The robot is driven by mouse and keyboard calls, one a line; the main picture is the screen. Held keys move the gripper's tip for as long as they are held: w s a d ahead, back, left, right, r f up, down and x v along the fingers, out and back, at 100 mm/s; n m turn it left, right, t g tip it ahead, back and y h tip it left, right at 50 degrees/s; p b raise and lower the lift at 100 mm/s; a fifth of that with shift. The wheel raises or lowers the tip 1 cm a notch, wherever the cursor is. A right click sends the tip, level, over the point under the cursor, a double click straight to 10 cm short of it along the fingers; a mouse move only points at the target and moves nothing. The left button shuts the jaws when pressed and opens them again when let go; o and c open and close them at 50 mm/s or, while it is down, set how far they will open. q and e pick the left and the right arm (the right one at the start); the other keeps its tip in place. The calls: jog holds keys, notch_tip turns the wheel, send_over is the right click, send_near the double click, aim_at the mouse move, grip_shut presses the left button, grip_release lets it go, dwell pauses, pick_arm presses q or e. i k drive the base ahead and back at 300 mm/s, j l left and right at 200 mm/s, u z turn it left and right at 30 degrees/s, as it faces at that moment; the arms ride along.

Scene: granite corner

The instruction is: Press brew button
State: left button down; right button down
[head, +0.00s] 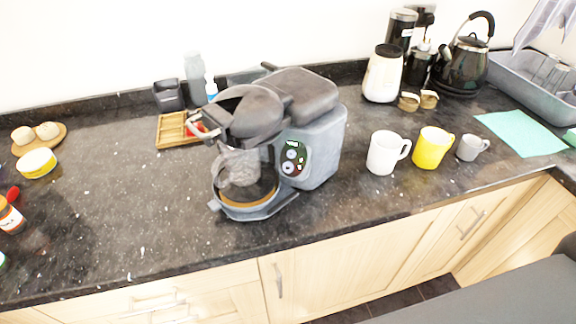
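A grey coffee machine (322,143) with dark lids stands upright near the middle of the dark granite counter. Its front panel (294,158) is a dark green oval with pale round controls one above the other. The marking on them is too small to read, so I cannot tell which one is the brew button. A glass carafe (240,168) sits under the dark filter head, on the machine's base. Nothing touches the panel. Neither of my grippers is in view.
A white mug (383,153), a yellow mug (430,148) and a small grey cup (468,148) stand right of the machine. A wooden tray (172,131) lies behind it to the left. A black kettle (461,68) stands at the back right. The counter left of the machine is largely clear.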

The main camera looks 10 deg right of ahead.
aim_at(288, 167)
jog(key=j+z, duration=0.35)
jog(key=j, duration=0.7)
jog(key=j+z, duration=0.3)
jog(key=j, duration=0.7)
jog(key=k, duration=0.05)
